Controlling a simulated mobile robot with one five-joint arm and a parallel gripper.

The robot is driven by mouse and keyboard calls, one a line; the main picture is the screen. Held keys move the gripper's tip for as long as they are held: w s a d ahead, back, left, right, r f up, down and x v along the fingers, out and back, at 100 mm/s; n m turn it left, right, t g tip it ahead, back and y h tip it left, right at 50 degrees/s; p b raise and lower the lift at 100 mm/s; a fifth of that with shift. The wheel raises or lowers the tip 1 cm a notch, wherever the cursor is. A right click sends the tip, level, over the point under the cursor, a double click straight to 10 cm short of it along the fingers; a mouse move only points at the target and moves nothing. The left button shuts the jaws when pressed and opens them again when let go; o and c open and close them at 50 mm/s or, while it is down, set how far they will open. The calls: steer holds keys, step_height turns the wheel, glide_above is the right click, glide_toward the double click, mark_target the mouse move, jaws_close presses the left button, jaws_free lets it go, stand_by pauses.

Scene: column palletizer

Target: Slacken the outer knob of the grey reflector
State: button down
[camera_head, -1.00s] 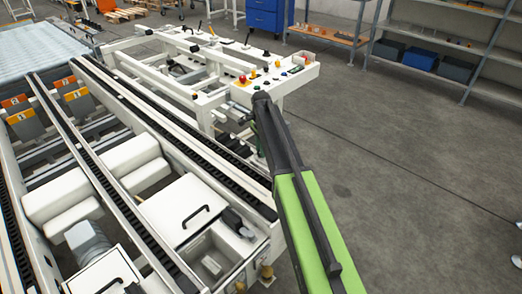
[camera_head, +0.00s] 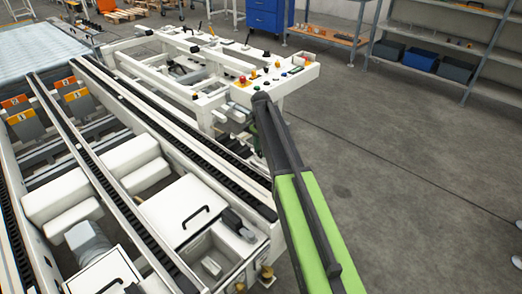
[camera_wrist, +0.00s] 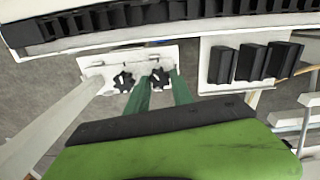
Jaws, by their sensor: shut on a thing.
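In the wrist view, two black star-shaped knobs sit side by side on a light bracket (camera_wrist: 98,68). The left knob (camera_wrist: 123,82) stands free beside my left finger. My gripper (camera_wrist: 161,75) has its green fingers on either side of the right knob (camera_wrist: 160,78) and is shut on it. I cannot tell from the view which knob is the outer one. No grey reflector can be made out clearly. In the head view my arm hides most of the gripper and the knobs.
A black chain track (camera_wrist: 150,18) on a white rail runs just beyond the bracket. Black blocks (camera_wrist: 252,62) on a white plate stand to the right. In the head view a white control console (camera_head: 285,75) lies just beyond my arm. Open floor (camera_head: 420,200) is on the right.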

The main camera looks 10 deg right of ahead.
mark_target(261, 152)
steer(key=n, duration=0.5)
steer(key=shift+a+n, duration=0.1)
steer(key=shift+n, duration=0.2)
steer(key=n, duration=0.4)
steer(key=shift+n, duration=0.4)
steer(key=c, duration=1.4)
jaws_free()
step_height(261, 152, up, 17)
steer(key=p, duration=1.7)
steer(key=shift+r, duration=0.2)
